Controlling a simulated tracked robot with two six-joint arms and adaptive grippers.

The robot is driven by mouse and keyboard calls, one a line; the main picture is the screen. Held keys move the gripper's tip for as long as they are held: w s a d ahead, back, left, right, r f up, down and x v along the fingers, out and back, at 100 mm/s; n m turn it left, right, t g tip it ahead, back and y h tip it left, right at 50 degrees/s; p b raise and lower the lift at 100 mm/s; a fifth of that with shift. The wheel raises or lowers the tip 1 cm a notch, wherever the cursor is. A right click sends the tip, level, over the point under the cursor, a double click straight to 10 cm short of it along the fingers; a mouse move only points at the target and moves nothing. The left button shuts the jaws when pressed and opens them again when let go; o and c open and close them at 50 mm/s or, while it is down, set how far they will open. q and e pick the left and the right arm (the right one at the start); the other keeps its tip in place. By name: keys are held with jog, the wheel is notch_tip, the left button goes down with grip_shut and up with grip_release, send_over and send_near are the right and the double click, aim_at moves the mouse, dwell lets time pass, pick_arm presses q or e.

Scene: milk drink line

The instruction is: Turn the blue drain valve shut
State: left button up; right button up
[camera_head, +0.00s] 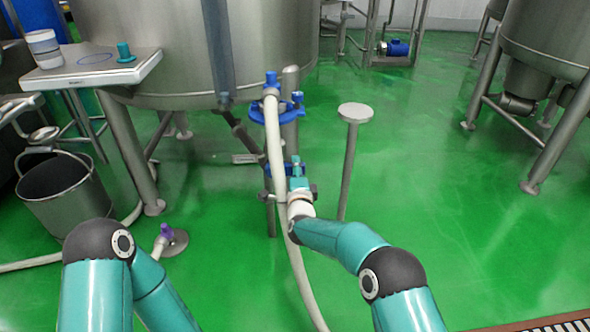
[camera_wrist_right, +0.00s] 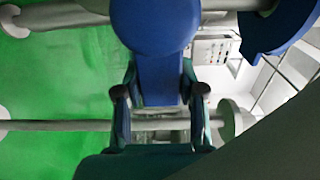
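The blue drain valve handle (camera_wrist_right: 158,80) fills the middle of the right wrist view, a wide lever below a round blue part.
A blue ring-shaped fitting (camera_head: 262,115) with a pale hose (camera_head: 274,150) is above the valve. A disc-topped steel post (camera_head: 355,113) stands to the right. A bucket (camera_head: 65,190) and a purple-handled fitting (camera_head: 165,232) are at left. Green floor is clear at right.

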jog(key=o, duration=0.4)
jog(key=shift+f, duration=0.3)
jog(key=shift+o, duration=0.2)
jog(key=shift+r, duration=0.1)
jog(key=shift+s, duration=0.15)
jog(key=s+d, duration=0.2)
jog(key=s, duration=0.9)
jog(key=shift+s, duration=0.25)
